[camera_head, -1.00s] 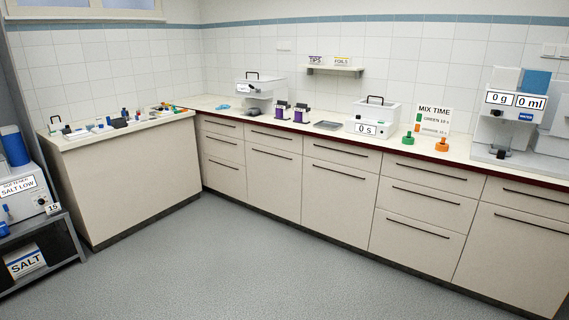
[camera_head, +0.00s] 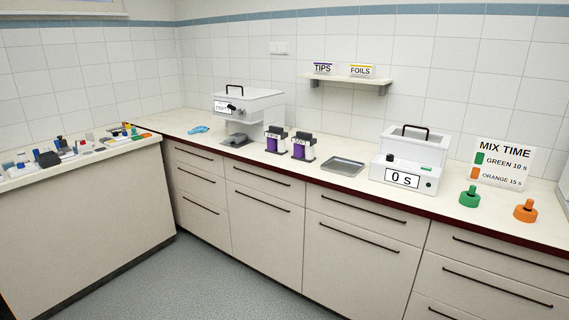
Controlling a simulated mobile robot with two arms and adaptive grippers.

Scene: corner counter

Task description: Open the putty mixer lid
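The putty mixer (camera_head: 381,178) is a white box on the counter right of centre, with a "0 s" display on its front. Its lid (camera_head: 431,147) is on top, with a dark arched handle (camera_head: 411,128), and it looks closed. A green capped container (camera_head: 469,197) and an orange one (camera_head: 525,211) stand to its right, apart from it. Neither of my grippers is in view.
A "MIX TIME" sign (camera_head: 502,163) stands behind the containers. A metal tray (camera_head: 343,166) and two purple-and-dark dispensers (camera_head: 303,147) are left of the mixer. Another white machine with a handle (camera_head: 262,105) stands further left. The floor (camera_head: 225,280) before the drawers is clear.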

